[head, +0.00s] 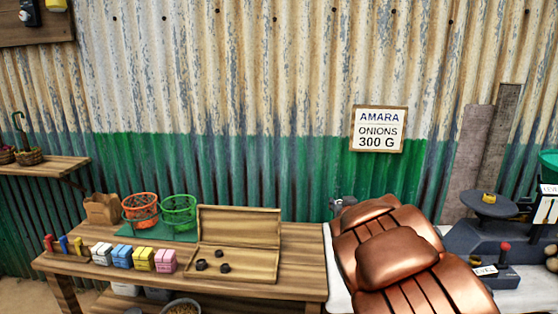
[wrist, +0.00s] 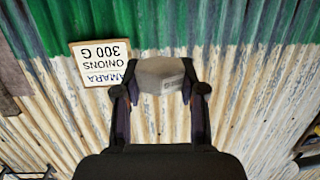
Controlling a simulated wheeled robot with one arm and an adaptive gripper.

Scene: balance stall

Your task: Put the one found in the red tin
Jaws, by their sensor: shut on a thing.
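My gripper (wrist: 160,88) is shut on a pale grey block (wrist: 160,72) with small dark marks on one side; a finger is on each side of it. In the head view only a small dark part of the gripper (head: 341,203) shows past my copper-coloured arm, and the block cannot be made out there. No red tin can be told for sure. A small upright red thing (head: 49,243) stands at the left end of the wooden table (head: 300,262), beside a blue and a yellow one; its kind is too small to tell.
On the table are white, blue, yellow and pink blocks (head: 165,261), an orange-red basket (head: 140,208), a green basket (head: 179,211) and an open wooden case (head: 238,262) with dark weights. A scale (head: 488,205) stands right. An onion sign (head: 378,129) hangs on the corrugated wall.

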